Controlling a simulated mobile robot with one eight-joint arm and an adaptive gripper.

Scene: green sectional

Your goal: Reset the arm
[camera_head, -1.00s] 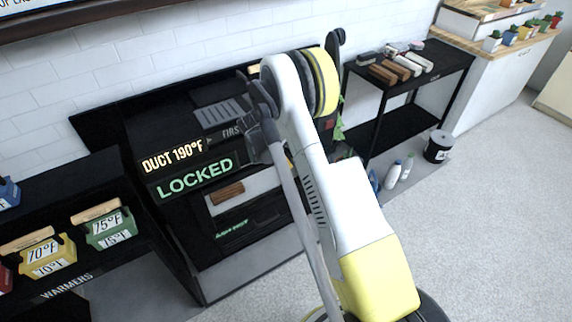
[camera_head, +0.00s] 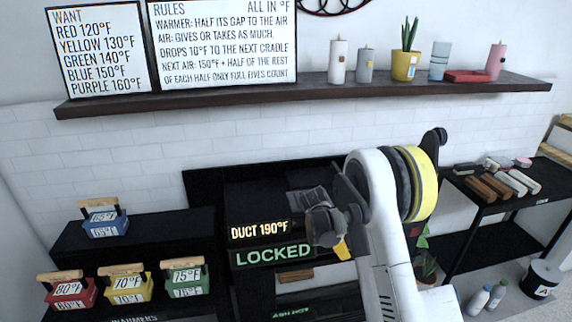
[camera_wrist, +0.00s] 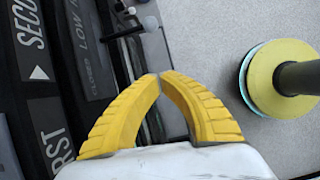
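My arm (camera_head: 385,235) is bent in front of the black station with the "DUCT 190°F" and "LOCKED" signs. My gripper (camera_head: 341,249) is partly hidden in the head view, with a bit of yellow finger showing beside the "LOCKED" sign (camera_head: 274,255). In the wrist view, the two yellow fingers of my gripper (camera_wrist: 160,76) curve together, their tips almost meeting. Nothing is seen between them.
Red (camera_head: 72,292), yellow (camera_head: 126,286), green (camera_head: 185,279) and blue (camera_head: 103,221) labelled boxes stand at left. A wall shelf (camera_head: 300,92) runs above. A black side table (camera_head: 470,205) with several blocks stands at right. Bottles (camera_head: 479,300) and a black bucket (camera_head: 541,278) are on the floor.

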